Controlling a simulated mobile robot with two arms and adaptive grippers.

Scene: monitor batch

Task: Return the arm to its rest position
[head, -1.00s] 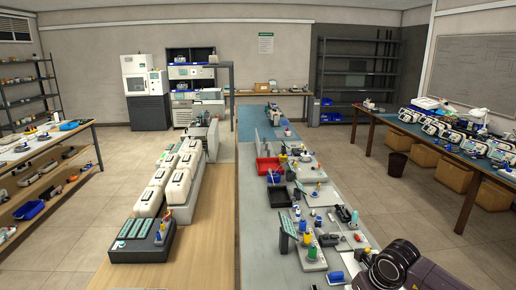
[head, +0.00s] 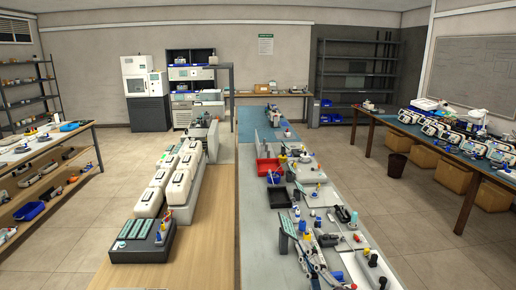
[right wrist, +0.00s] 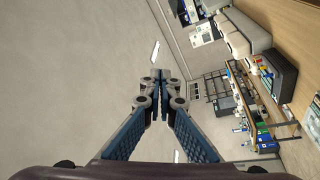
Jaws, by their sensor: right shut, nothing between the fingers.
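My right gripper (head: 314,258) shows at the bottom of the head view, low over the front part of the grey bench, among small bottles and tools. In the right wrist view its two blue-padded fingers (right wrist: 160,76) meet at the tips, with nothing between them. Behind the fingers that view shows pale wall or floor and a tilted piece of the room. My left gripper and arm are not in view.
The grey bench (head: 255,250) carries a red bin (head: 268,166), a black tray (head: 279,197) and several bottles and tools close to the gripper. White devices (head: 178,187) line the wooden bench top (head: 205,240) to the left. Floor on the right (head: 420,215) is clear.

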